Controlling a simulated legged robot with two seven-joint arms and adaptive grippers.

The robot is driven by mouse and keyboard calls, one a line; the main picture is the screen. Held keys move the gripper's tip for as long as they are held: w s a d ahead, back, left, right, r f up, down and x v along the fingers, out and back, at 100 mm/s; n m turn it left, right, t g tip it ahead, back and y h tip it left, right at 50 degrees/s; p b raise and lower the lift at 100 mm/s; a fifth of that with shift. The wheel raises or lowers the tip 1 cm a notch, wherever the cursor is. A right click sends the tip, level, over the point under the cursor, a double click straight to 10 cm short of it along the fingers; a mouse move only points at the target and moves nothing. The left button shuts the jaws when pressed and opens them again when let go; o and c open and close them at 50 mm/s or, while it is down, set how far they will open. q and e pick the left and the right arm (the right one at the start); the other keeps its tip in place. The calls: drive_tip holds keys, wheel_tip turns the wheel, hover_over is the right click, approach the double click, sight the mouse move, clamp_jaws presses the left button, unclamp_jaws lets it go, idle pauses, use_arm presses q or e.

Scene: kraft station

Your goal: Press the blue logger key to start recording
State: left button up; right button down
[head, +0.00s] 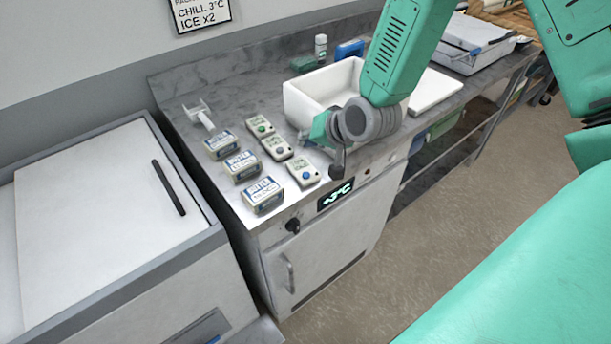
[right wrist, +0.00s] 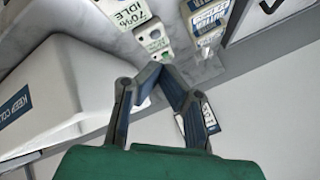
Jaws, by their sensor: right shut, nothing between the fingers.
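Three pale handheld loggers stand in a row on the steel counter. My left gripper is not in view.
Butter packs (head: 263,195) stand left of the loggers. A white bin (head: 305,103) is behind my right gripper. A lidded chest (head: 100,200) is at the left. The cabinet below has a display (head: 336,195). A white stand (head: 200,115) is behind the packs.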

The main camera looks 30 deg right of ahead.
sight(307, 174)
wheel_tip(307, 174, down, 6)
drive_tip(key=b, duration=0.4)
drive_tip(key=shift+f+b, duration=0.15)
drive_tip(key=shift+b, duration=0.2)
drive_tip(key=shift+f+b, duration=0.3)
drive_tip(key=shift+f, duration=0.2)
drive_tip(key=shift+f, duration=0.15)
idle(0.4)
drive_tip(key=shift+f, duration=0.15)
drive_tip(key=shift+f+b, duration=0.45)
idle(0.6)
drive_tip(key=shift+r, duration=0.1)
drive_tip(key=shift+r+p, duration=0.75)
drive_tip(key=shift+p, duration=0.05)
